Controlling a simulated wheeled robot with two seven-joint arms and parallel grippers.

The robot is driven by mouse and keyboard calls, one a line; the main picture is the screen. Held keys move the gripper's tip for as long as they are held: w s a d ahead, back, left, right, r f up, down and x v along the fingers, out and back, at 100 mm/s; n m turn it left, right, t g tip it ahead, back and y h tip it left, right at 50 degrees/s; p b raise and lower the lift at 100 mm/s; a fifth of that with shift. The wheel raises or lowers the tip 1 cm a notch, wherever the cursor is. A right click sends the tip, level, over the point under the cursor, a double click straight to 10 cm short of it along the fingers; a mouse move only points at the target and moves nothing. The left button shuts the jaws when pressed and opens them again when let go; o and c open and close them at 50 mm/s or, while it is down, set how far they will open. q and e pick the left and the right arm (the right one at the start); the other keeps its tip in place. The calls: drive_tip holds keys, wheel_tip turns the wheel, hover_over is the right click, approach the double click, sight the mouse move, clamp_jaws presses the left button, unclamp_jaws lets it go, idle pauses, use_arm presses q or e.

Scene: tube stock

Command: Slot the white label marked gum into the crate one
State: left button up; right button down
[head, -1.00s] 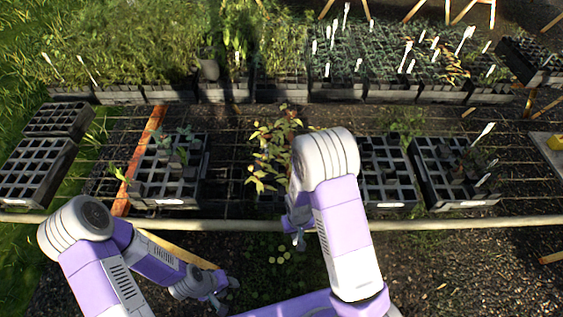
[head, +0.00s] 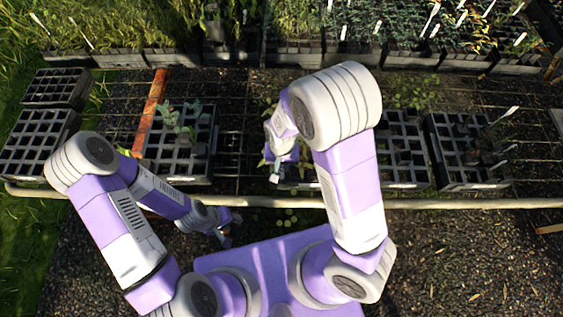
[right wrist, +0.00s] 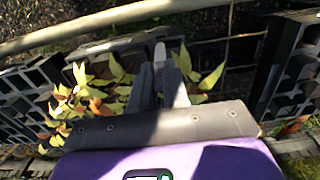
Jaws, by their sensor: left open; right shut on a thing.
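My right gripper (right wrist: 161,68) is shut on a pale label (right wrist: 160,52) that stands out between the fingertips; its lettering is not readable. In the head view my right gripper (head: 276,170) hangs over the middle of the crate row, partly hidden by my arm. A yellow-leaved plant (right wrist: 122,82) surrounds the fingers in the right wrist view. Black crates stand in the row: one at left (head: 152,168), one right of my arm (head: 405,178) and one farther right (head: 470,178). I cannot tell which is crate one. My left gripper (head: 226,238) is open and empty.
A pale rail (head: 440,203) runs along the front of the row. Planted trays with several white labels (head: 431,20) fill the back. Two empty cell trays (head: 40,140) sit at far left. A thin upright stem (right wrist: 229,40) stands right of the fingers in the right wrist view.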

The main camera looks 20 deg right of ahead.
sight(282, 176)
drive_tip(key=shift+f+b, duration=0.6)
drive_tip(key=shift+f, duration=0.2)
drive_tip(key=shift+r, duration=0.1)
drive_tip(key=shift+f, duration=0.25)
drive_tip(key=shift+f, duration=0.2)
drive_tip(key=shift+f+b, duration=2.1)
drive_tip(key=shift+f, duration=0.5)
drive_tip(key=shift+f, duration=0.25)
drive_tip(key=c, duration=1.1)
unclamp_jaws()
drive_tip(key=shift+o, duration=0.2)
